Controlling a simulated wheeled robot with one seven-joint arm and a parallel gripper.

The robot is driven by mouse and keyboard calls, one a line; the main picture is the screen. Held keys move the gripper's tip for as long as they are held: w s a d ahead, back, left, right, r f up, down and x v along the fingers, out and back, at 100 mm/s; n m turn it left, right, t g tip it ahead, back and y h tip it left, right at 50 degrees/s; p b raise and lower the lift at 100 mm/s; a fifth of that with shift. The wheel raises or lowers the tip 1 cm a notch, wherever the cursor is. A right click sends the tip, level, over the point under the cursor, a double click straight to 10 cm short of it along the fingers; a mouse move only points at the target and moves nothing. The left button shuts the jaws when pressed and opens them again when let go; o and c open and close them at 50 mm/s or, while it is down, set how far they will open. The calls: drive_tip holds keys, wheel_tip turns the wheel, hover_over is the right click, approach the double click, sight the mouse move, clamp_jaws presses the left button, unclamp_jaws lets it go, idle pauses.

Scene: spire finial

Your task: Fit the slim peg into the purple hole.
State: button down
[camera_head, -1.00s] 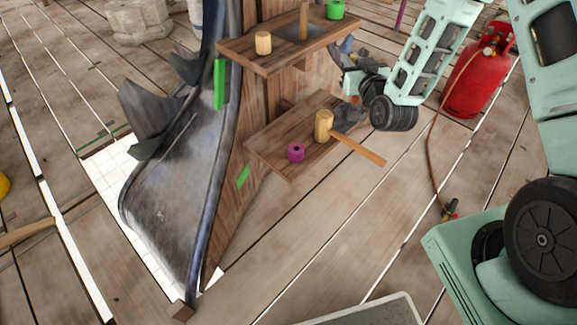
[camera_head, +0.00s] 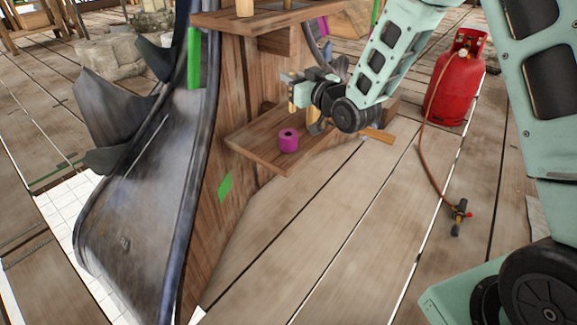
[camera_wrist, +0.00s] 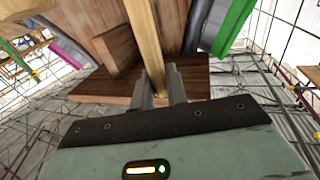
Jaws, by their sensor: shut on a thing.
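My gripper (camera_head: 290,84) is shut on the slim peg (camera_head: 291,103), a pale wooden stick, above the lower shelf. In the wrist view the peg (camera_wrist: 146,38) runs up from between the two fingers (camera_wrist: 158,88) and out of the top of the picture. The hole is not clearly visible in the wrist view.
The upper shelf (camera_head: 225,20) overhangs at upper left. A green strip (camera_head: 194,58) is on the spire's edge.

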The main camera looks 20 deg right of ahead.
drive_tip(key=shift+w+a+f+y+b, duration=0.1)
drive_tip(key=shift+a+f+y+b, duration=0.2)
drive_tip(key=shift+a+f+b, duration=0.25)
drive_tip(key=b, duration=0.5)
hover_over(288, 138)
drive_tip(key=w, duration=0.2)
drive_tip(key=f, duration=1)
drive_tip(key=shift+d, duration=0.35)
drive_tip(key=shift+f, duration=0.2)
drive_tip(key=c, duration=1.4)
unclamp_jaws()
drive_tip(key=shift+r, duration=0.1)
